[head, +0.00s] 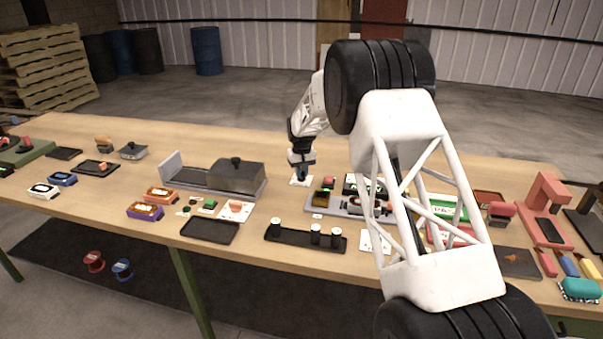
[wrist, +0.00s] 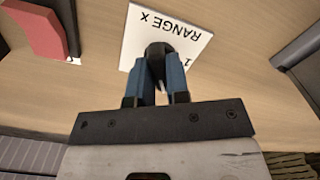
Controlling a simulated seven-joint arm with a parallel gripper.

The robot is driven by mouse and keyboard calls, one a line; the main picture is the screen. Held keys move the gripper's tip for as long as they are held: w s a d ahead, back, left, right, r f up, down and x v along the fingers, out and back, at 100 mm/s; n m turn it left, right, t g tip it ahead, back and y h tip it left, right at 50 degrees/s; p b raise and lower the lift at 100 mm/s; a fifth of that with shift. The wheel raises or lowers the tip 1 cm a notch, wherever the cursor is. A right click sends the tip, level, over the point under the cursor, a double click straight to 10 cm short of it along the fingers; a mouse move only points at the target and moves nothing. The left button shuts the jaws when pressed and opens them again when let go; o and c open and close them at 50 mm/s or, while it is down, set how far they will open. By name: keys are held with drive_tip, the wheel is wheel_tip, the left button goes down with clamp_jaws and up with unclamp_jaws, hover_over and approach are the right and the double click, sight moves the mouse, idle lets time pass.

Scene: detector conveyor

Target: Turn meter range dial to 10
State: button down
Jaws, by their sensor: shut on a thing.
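The range dial (wrist: 159,49) is a small black knob on a white plate (wrist: 190,38) that lies on the wooden bench. The plate reads "RANGE x" upside down in the wrist view, with part of another mark, like a 1, near its right edge. My gripper (wrist: 160,68) has blue fingers that are shut on the dial from both sides. In the head view my gripper (head: 301,176) points down at the plate (head: 299,182) in the middle of the bench. The dial's pointer and most of its scale are hidden behind the fingers.
A metal box on a tray (head: 237,174) stands left of the plate. A grey panel with dark parts (head: 324,206) is close at right. A black rack with several small cylinders (head: 293,239) lies nearer the front edge. Bare wood lies behind the plate.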

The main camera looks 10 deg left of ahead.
idle(0.4)
drive_tip(key=c, duration=1.1)
unclamp_jaws()
drive_tip(key=shift+r, duration=3.9)
